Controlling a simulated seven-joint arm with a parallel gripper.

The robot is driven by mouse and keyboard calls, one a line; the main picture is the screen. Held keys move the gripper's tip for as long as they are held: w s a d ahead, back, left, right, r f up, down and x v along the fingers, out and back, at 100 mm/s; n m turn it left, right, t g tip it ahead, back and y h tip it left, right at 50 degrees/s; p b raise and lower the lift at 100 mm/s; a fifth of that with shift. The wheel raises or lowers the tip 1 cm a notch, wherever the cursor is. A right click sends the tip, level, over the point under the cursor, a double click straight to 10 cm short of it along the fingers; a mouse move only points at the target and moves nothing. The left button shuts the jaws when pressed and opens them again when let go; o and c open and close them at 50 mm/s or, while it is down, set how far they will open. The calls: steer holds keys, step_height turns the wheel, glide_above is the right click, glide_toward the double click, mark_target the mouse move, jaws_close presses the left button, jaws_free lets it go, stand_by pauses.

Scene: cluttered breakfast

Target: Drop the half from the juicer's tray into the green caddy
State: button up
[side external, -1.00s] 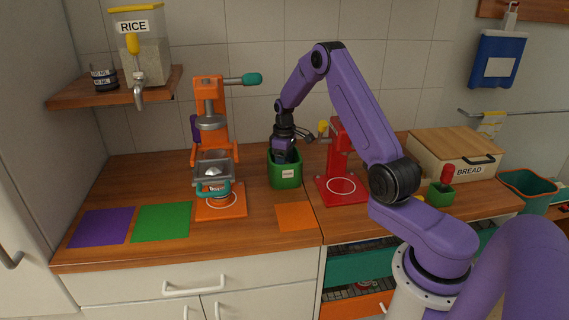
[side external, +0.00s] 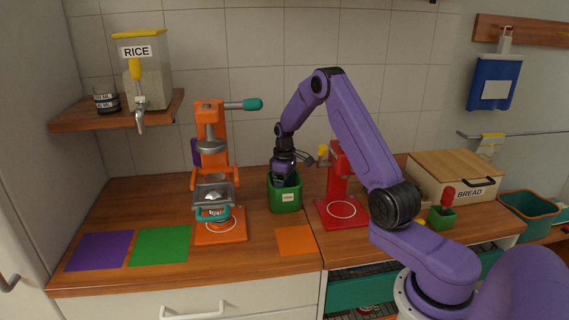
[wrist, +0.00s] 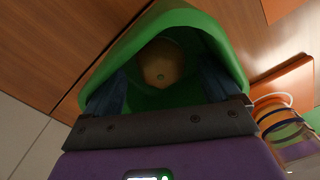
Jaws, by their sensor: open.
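The green caddy (side external: 286,201) stands upright on the counter between the juicer and a red stand. My gripper (side external: 285,180) points down into its mouth, and its fingertips are hidden by the caddy wall. In the wrist view the open fingers (wrist: 162,78) reach inside the caddy. A round, dull orange-brown thing, apparently the half (wrist: 161,62), lies deeper in the caddy, beyond the fingers; contact cannot be told. The orange juicer (side external: 211,150) stands left of the caddy. Its grey tray (side external: 229,198) holds a small pale, shiny shape too small to identify.
The red stand (side external: 340,180) is close on the caddy's right. Purple (side external: 100,251), green (side external: 160,246) and orange (side external: 295,241) squares lie flat along the front of the counter. A bread box (side external: 455,178) stands at the right. A rice dispenser (side external: 146,75) stands on the left shelf.

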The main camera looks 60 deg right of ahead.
step_height(320, 180, up, 16)
stand_by(0.4)
steer(key=shift+r, duration=0.1)
